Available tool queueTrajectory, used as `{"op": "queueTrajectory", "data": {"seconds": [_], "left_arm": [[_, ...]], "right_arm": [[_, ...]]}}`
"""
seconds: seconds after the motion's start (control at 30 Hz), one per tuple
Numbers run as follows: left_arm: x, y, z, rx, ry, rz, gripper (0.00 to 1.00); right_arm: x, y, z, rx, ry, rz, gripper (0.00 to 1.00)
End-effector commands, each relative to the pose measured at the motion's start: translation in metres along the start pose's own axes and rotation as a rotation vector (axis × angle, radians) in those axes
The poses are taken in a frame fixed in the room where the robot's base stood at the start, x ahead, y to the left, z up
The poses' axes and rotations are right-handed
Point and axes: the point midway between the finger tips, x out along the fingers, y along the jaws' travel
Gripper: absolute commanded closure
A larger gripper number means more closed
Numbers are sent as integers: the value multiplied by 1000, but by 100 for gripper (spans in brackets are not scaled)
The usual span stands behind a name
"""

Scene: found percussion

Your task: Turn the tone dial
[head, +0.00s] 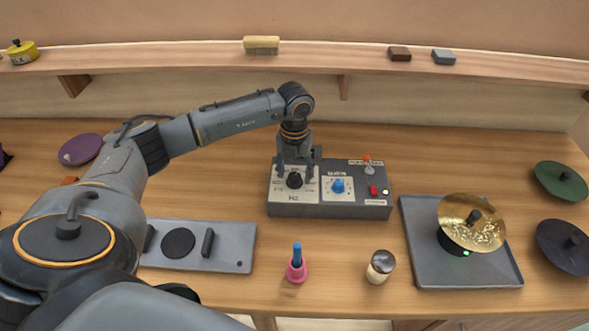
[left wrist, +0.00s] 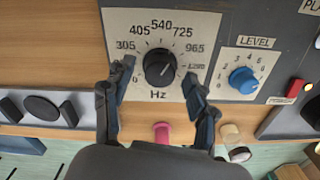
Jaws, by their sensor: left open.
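The tone dial (head: 294,181) is a black knob on a white plate marked Hz, on the left of a grey control box (head: 330,211). My left gripper (head: 296,170) is over the dial, pointing down. Its open fingers (left wrist: 157,86) are on either side of the dial, with gaps visible between. Contact is not seen. My right gripper is not in view.
A blue level dial (head: 338,186), a red button (head: 374,190) and an orange-tipped toggle (head: 367,160) are on the same box. A brass cymbal (head: 464,216) stands on a grey tray (head: 420,240) at right. A pink holder (head: 297,271) and a shaker jar (head: 380,266) stand in front.

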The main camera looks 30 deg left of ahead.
Motion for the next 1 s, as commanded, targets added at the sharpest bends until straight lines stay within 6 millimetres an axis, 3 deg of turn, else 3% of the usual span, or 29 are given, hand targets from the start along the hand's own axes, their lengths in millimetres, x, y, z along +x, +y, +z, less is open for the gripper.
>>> {"op": "queueTrajectory", "data": {"seconds": [0.37,0.63,1.0], "left_arm": [[7,0,0,0,1,1,43],[6,0,0,0,1,0,97],[8,0,0,67,-1,0,97]], "right_arm": [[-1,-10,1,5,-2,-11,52],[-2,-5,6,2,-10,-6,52],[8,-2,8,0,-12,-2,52]]}}
